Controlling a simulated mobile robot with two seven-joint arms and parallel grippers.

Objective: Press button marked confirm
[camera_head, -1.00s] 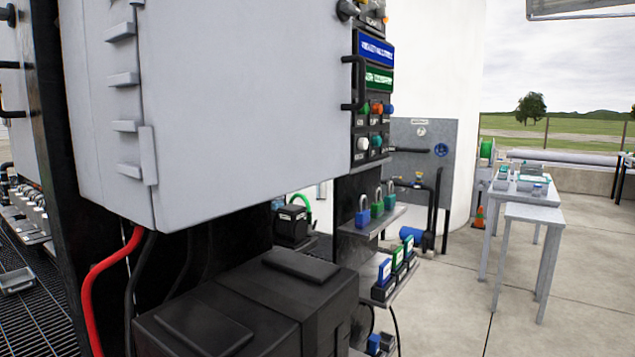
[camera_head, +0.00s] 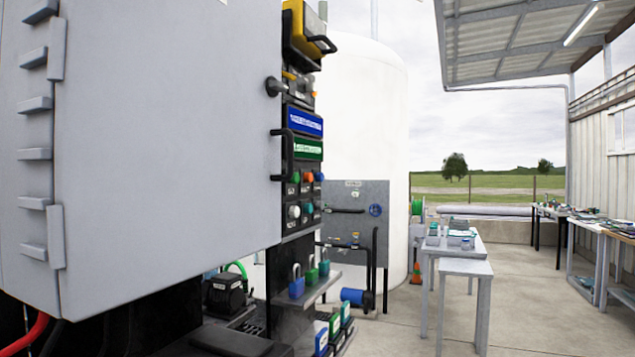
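A black control panel (camera_head: 301,165) stands edge-on beside the grey cabinet door. It carries several small round buttons in green, orange, white and teal. The orange button (camera_head: 308,177) and a green button (camera_head: 295,177) sit in the upper row, and a white button (camera_head: 294,212) and a teal button (camera_head: 308,208) sit below. Their labels are too small to read, so I cannot tell which is marked confirm. A blue display (camera_head: 304,121) and a green display (camera_head: 308,149) are above the buttons. Neither of my grippers is in view.
The large grey cabinet (camera_head: 165,140) fills the left and partly blocks the panel. Padlocks stand on a shelf (camera_head: 318,285) below the panel. A white tank (camera_head: 365,110) is behind. Tables (camera_head: 465,268) stand at right, with open concrete floor (camera_head: 530,310) around them.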

